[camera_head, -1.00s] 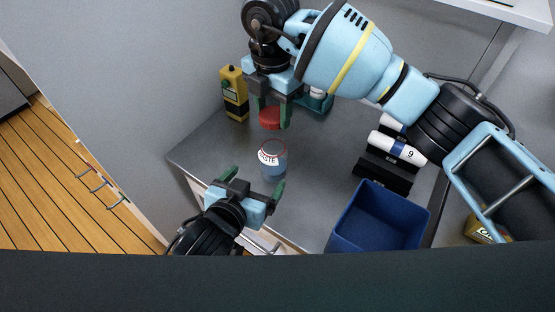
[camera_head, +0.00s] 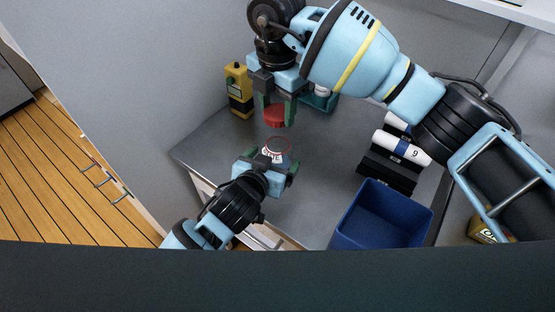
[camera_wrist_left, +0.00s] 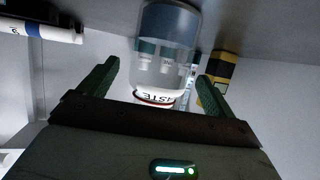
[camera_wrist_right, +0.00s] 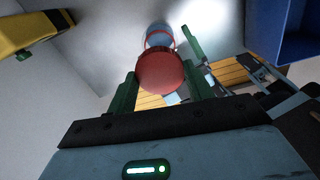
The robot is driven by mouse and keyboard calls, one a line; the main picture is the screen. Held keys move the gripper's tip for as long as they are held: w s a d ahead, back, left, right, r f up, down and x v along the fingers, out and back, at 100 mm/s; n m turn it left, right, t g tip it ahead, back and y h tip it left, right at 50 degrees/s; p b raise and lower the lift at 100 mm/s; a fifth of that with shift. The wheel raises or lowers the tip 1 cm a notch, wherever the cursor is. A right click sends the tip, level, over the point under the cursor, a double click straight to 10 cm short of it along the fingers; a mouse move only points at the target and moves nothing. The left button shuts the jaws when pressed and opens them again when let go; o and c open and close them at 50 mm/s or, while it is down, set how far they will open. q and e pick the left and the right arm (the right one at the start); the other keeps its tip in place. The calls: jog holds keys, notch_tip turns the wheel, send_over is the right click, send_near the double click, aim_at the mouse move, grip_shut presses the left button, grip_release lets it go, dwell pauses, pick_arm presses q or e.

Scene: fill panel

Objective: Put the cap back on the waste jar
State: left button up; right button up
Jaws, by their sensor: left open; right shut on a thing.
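The waste jar (camera_head: 279,148) is a clear jar with a white label and blue-grey contents, standing uncapped on the grey bench. My left gripper (camera_head: 273,160) is open at its near side. In the left wrist view the jar (camera_wrist_left: 170,45) shows between and beyond the open fingers (camera_wrist_left: 158,85). My right gripper (camera_head: 276,108) is shut on the red cap (camera_head: 275,116) and holds it above the jar, slightly apart from it. In the right wrist view the cap (camera_wrist_right: 160,72) sits between the fingers, with the jar (camera_wrist_right: 159,36) partly hidden behind it.
A yellow and black device (camera_head: 238,92) stands at the back left. A black rack (camera_head: 388,172) with white-and-blue tubes (camera_head: 402,148) is to the right. An open blue bin (camera_head: 382,215) stands at the front right. The bench between jar and rack is clear.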

pick_arm(q)
jog(key=shift+x, duration=1.45)
jog(key=c, duration=1.4)
jog(key=shift+c, duration=0.3)
pick_arm(e)
jog(key=shift+f, duration=2.5)
